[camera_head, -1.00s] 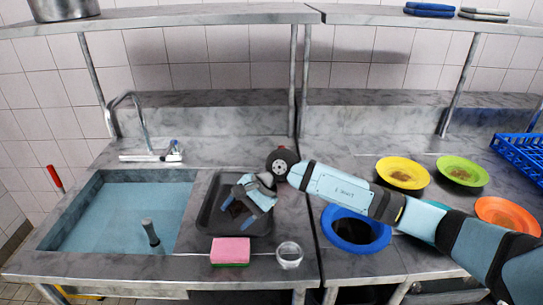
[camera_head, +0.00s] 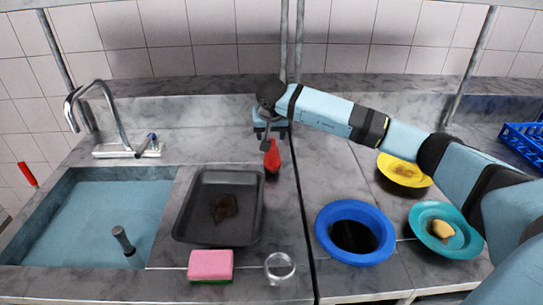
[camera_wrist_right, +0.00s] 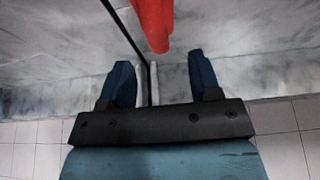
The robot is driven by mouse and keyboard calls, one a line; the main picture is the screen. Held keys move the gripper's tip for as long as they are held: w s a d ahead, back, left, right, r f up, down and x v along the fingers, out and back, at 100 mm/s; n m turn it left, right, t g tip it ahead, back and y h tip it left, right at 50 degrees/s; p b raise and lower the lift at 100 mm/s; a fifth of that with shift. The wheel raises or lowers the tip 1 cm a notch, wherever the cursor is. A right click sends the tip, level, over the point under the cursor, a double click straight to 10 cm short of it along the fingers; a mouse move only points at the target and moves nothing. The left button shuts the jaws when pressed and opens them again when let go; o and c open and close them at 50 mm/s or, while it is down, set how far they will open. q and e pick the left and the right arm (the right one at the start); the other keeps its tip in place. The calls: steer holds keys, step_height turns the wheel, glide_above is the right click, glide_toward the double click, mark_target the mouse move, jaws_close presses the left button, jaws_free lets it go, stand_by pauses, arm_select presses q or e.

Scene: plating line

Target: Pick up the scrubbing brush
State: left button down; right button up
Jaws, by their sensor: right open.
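A red, tapered thing (camera_head: 272,157) stands on the counter behind the dark tray, with a dark part at its foot. It may be the scrubbing brush; its lower end is not clear. My right gripper (camera_head: 269,128) is just above and behind it. In the right wrist view the gripper (camera_wrist_right: 160,62) is open with nothing between its fingers, and the red thing (camera_wrist_right: 153,22) shows beyond the fingertips, apart from them. My left gripper is not in view.
The dark tray (camera_head: 184,229) holds a brown patch. A pink sponge (camera_head: 211,264) and a clear glass (camera_head: 280,268) stand at the front. The sink (camera_head: 75,215) is at left. A blue-rimmed opening (camera_head: 355,211), yellow plate (camera_head: 404,170) and teal plate (camera_head: 423,238) are at right.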

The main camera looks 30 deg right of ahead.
mark_target(272, 145)
steer(key=x, duration=0.2)
steer(key=shift+w+f, duration=0.1)
steer(key=shift+f, duration=0.2)
steer(key=x, duration=0.5)
steer(key=shift+s+d+f+p, duration=0.15)
steer(key=shift+s+d+p, duration=0.1)
steer(key=shift+p, duration=0.05)
steer(key=c, duration=1.1)
